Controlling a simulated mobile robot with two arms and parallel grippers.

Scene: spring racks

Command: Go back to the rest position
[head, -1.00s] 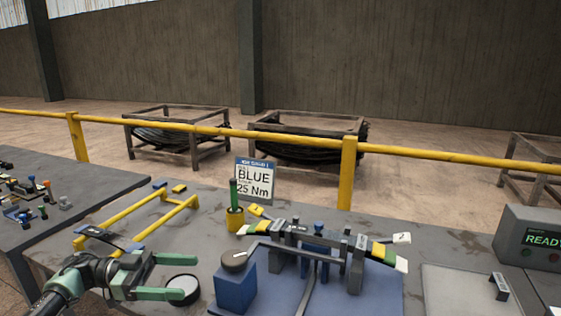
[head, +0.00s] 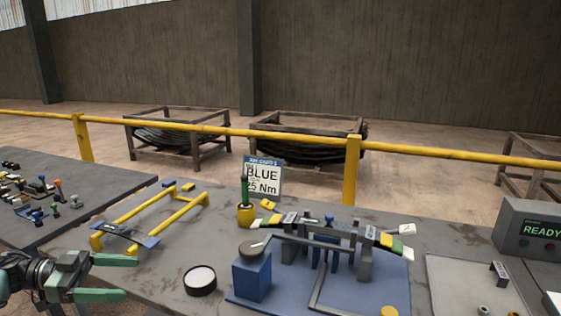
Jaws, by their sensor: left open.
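My left gripper (head: 118,278), with green fingers, is at the lower left of the head view. Its fingers are apart with nothing between them. It is over the near left part of the grey bench (head: 150,301), left of a round black pot with a white top (head: 200,280) and below the yellow rack (head: 150,218). My right gripper does not show.
A spring fixture (head: 325,245) stands on a blue mat (head: 262,301), beside a blue block (head: 252,275) with a dark knob. A yellow cup with a green tool (head: 245,215) and a sign reading BLUE 25 Nm (head: 262,178) stand behind. A READY box (head: 530,232) is at right.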

